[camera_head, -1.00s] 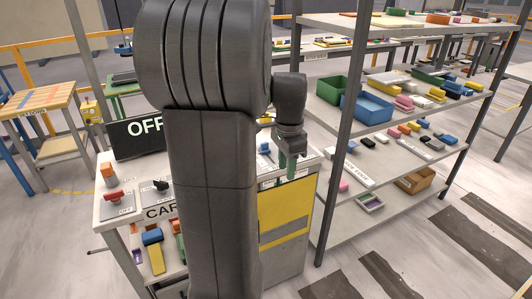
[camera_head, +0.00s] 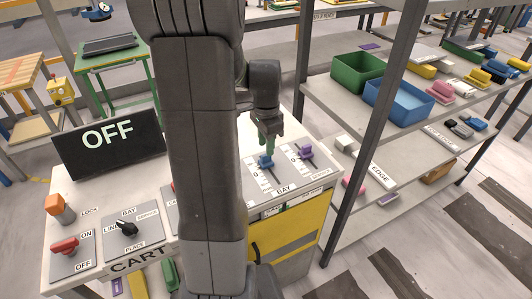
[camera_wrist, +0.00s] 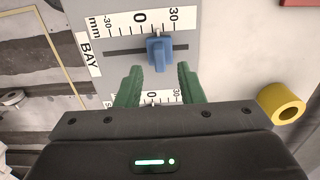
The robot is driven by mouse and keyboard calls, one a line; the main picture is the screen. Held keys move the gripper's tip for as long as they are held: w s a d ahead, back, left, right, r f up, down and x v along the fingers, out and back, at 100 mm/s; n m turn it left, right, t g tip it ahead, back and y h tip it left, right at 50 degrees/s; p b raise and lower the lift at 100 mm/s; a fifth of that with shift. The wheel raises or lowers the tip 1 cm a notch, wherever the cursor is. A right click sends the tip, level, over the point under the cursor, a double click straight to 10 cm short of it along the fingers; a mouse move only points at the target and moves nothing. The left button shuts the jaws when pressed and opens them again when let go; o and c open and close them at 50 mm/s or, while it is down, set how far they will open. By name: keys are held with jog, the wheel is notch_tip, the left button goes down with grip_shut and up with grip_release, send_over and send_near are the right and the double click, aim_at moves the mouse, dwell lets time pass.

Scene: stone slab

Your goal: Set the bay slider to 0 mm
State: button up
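The bay slider has a blue knob (camera_wrist: 158,52) on a dark slot, beside a BAY label (camera_wrist: 88,54). Its white scale (camera_wrist: 140,20) reads -30, 0 and 30. In the wrist view the knob stands right of the 0, about midway towards 30. In the head view the blue knob (camera_head: 266,162) is just below my gripper (camera_head: 268,143). In the wrist view my gripper (camera_wrist: 158,69) is open, its green fingers either side of the knob's near end. I see gaps on both sides; whether the fingers reach down to knob height is unclear.
A second slider with a purple knob (camera_head: 305,152) sits close to the right. A rotary switch (camera_head: 127,229), a red switch (camera_head: 64,246) and an orange knob (camera_head: 58,208) are on the cart's left. The OFF display (camera_head: 108,143) stands behind. A shelf post (camera_head: 372,125) rises to the right.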

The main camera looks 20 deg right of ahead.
aim_at(266, 160)
jog(key=shift+f, duration=2.2)
jog(key=shift+c, duration=0.2)
grip_shut()
